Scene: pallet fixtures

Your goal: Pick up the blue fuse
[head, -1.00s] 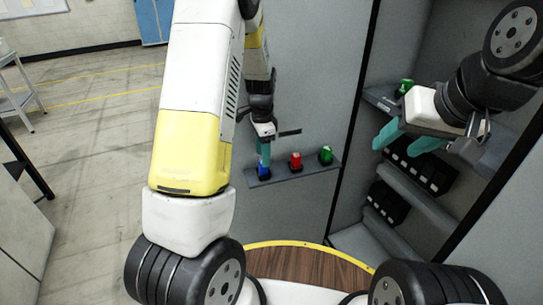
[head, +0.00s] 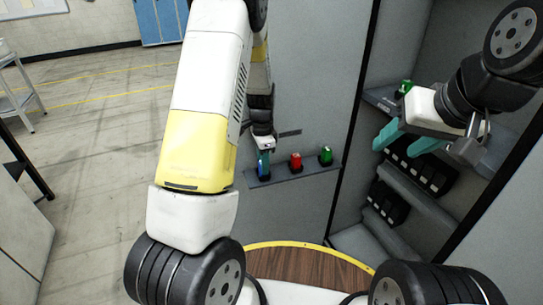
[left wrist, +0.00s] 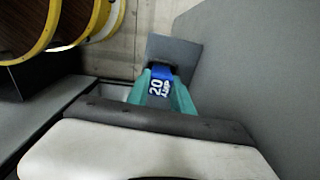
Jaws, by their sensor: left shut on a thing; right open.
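The blue fuse (head: 261,169) is at the left end of a small grey shelf on the cabinet's grey panel. My left gripper (head: 264,158) is around it from above, its teal fingers shut on it. In the left wrist view the blue fuse (left wrist: 159,87), marked "20", sits between the two teal fingers (left wrist: 160,95). Its lower end is still at the shelf; I cannot tell whether it touches. My right gripper (head: 405,140) is open and empty at the right, in front of the open cabinet.
A red fuse (head: 295,160) and a green fuse (head: 326,155) stand on the same grey shelf (head: 310,170), right of the blue one. Another green fuse (head: 405,87) is on a ledge inside the cabinet, near my right gripper. Black blocks (head: 387,203) sit lower inside.

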